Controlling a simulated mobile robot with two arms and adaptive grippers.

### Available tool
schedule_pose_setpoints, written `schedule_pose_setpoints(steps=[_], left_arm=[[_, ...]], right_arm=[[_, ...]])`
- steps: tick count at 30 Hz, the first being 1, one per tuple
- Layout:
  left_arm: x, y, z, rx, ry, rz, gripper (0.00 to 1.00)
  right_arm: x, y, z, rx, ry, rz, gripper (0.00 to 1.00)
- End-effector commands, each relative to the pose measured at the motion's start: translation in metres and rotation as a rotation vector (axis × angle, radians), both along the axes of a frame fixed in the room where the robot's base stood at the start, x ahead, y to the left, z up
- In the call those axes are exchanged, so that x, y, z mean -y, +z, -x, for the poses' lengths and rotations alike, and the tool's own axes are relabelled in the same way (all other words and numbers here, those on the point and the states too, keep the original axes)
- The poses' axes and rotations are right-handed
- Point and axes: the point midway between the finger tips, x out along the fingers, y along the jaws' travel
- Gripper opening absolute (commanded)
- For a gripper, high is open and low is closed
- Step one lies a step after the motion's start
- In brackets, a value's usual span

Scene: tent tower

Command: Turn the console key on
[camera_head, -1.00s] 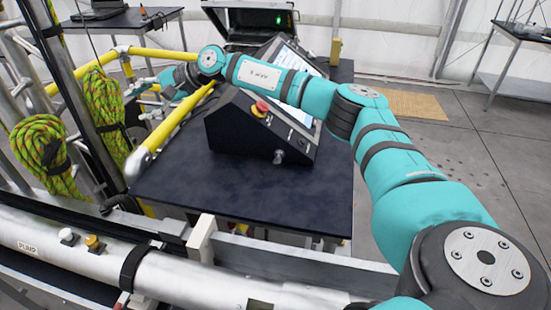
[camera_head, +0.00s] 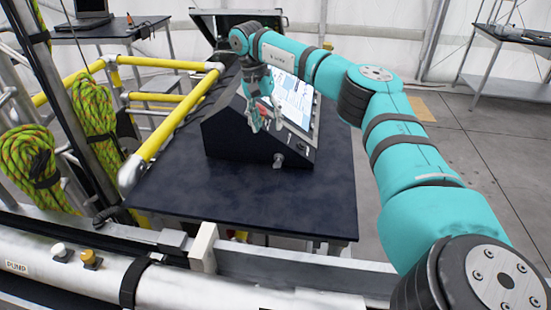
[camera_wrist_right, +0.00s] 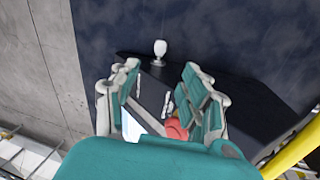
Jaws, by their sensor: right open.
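The black console (camera_head: 228,132) with a lit screen stands on the dark table. Its small silver key (camera_head: 278,160) sticks out from the lower front face. In the right wrist view the key (camera_wrist_right: 160,47) shows pale and upright beyond the fingertips. My right gripper (camera_head: 264,124) is open and empty in front of the console's panel, above the key and apart from it. Its spread fingers (camera_wrist_right: 160,80) frame part of the console. A red button (camera_wrist_right: 176,130) shows between them, partly hidden. My left gripper is not in view.
The dark table top (camera_head: 220,195) is bare in front of the console. Yellow rails (camera_head: 165,135) run along its left side, with green ropes (camera_head: 95,110) hanging farther left. An open case (camera_head: 215,22) stands behind the console. A white pipe (camera_head: 200,285) crosses the foreground.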

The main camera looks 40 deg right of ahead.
Motion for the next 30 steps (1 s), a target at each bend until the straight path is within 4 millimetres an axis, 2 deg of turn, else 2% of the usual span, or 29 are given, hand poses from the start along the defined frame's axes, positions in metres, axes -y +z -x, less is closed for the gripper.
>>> schedule_pose_setpoints(steps=[9, 15, 21, 30], left_arm=[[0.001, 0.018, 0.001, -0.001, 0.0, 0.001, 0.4], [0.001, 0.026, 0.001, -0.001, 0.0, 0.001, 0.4], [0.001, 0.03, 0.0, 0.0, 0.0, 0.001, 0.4], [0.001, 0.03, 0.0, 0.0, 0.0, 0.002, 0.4]], right_arm=[[0.007, -0.068, 0.014, -0.005, 0.0, -0.002, 0.46], [0.01, -0.103, 0.019, -0.002, 0.0, -0.002, 0.46], [0.011, -0.122, 0.021, 0.001, 0.0, -0.003, 0.46], [0.012, -0.126, 0.022, 0.001, 0.001, -0.003, 0.46]])
